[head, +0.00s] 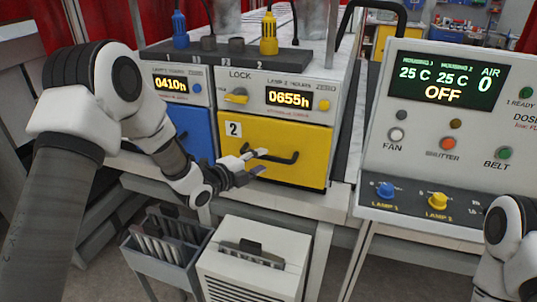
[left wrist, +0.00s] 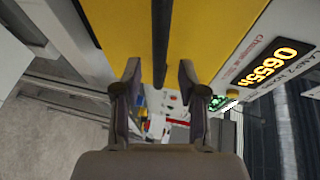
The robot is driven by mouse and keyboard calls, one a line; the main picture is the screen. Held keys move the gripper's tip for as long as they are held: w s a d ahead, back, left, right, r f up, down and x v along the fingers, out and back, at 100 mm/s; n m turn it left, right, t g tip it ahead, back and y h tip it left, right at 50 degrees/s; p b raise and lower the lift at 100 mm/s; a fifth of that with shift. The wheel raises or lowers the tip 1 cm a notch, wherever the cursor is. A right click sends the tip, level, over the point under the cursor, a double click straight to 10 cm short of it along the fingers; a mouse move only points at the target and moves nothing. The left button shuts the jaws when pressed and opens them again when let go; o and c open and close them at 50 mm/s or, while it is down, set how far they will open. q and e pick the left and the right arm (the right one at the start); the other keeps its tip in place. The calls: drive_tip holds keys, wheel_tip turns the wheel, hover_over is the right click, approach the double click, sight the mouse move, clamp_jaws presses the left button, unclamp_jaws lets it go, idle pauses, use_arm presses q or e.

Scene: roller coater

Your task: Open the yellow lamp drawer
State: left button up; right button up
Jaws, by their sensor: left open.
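The yellow lamp drawer (head: 300,173), marked "2", sits in the cabinet and looks closed. A dark bar handle (head: 285,159) runs across its front. My left gripper (head: 254,162) is open at the left part of the handle, one finger above it and one below. In the left wrist view the dark handle (left wrist: 160,45) runs between the two open fingertips of my left gripper (left wrist: 160,72), with the yellow drawer front (left wrist: 112,28) behind. Contact with the handle cannot be told. A yellow lock knob (head: 236,96) is above the drawer. My right gripper is out of view.
A blue drawer (head: 195,130) is left of the yellow one. A white box (head: 250,270) and a grey bin (head: 165,255) stand below. A control panel (head: 445,130) is at the right. Lamp connectors (head: 268,35) stand on top of the cabinet.

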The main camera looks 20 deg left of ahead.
sight(266, 159)
use_arm(q)
drive_tip(key=p+x, duration=0.1)
drive_tip(key=x, duration=0.3)
drive_tip(key=shift+d, duration=0.15)
drive_tip(key=shift+s, duration=0.2)
drive_tip(key=shift+w+f, duration=0.1)
drive_tip(key=shift+w, duration=0.05)
clamp_jaws()
